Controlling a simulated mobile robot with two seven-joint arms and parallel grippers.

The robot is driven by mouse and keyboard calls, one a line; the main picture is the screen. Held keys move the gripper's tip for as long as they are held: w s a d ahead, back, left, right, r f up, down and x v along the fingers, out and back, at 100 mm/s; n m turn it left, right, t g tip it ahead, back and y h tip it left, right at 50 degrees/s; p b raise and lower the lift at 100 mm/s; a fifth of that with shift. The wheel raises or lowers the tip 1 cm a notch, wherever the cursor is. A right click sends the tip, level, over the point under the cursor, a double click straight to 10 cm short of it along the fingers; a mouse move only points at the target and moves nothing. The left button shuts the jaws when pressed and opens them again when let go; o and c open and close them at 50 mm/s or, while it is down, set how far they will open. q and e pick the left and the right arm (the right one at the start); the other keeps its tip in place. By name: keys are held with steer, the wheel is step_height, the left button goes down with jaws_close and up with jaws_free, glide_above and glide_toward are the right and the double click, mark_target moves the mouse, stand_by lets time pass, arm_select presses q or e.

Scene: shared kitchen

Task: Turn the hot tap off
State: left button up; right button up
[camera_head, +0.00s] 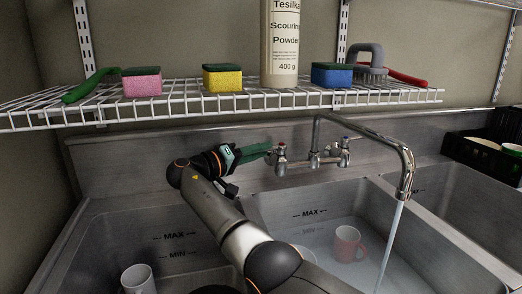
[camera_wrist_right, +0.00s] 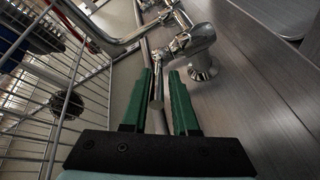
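The chrome mixer tap (camera_head: 316,150) stands at the back of the sink, with a long spout curving right and a stream of water (camera_head: 389,245) running from it. It has a left valve handle (camera_head: 280,158) and a right one (camera_head: 343,150); I cannot make out hot or cold marks. My right gripper (camera_head: 268,150) reaches the left handle from the left. In the right wrist view its green fingers (camera_wrist_right: 164,88) stand apart, with the chrome handle lever (camera_wrist_right: 157,88) between them and a gap visible. My left gripper is not in view.
A white wire shelf (camera_head: 220,106) with sponges, brushes and a scouring powder bottle (camera_head: 281,50) hangs above the gripper. A black crate (camera_head: 478,157) is at the right.

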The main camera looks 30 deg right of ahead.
steer(key=shift+o, duration=1.2)
steer(key=shift+r, duration=0.1)
steer(key=a, duration=0.7)
steer(key=shift+s+a, duration=0.2)
steer(key=shift+s, duration=0.2)
